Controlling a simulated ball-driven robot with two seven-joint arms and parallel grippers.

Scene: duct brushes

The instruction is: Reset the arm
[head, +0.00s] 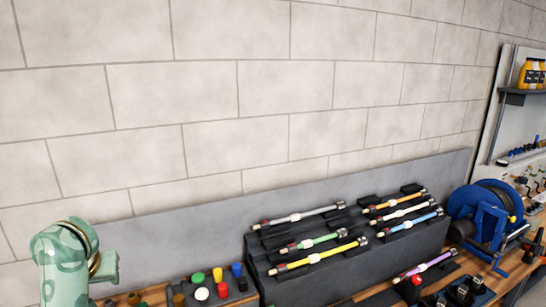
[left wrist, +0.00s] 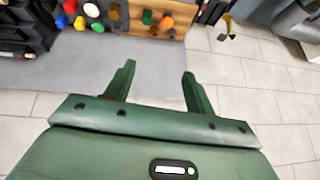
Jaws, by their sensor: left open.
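My left gripper (left wrist: 159,72) shows in the left wrist view, its two green fingers spread wide apart with nothing between them. It hangs over the floor, apart from the bench edge. In the head view a pale green, patterned link of my left arm stands at the lower left; the fingers are hidden there. Several duct brushes with coloured handles lie on a dark stepped rack (head: 350,262) on the bench, among them a green one (head: 313,242) and a yellow one (head: 318,257). A purple brush (head: 430,266) lies on a separate holder to the right. My right gripper is not in view.
A tray of coloured caps (head: 216,288) is left of the rack. A blue hose reel (head: 485,217) stands at the right. Grey mat (left wrist: 90,75) and tiled floor lie below, with free room.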

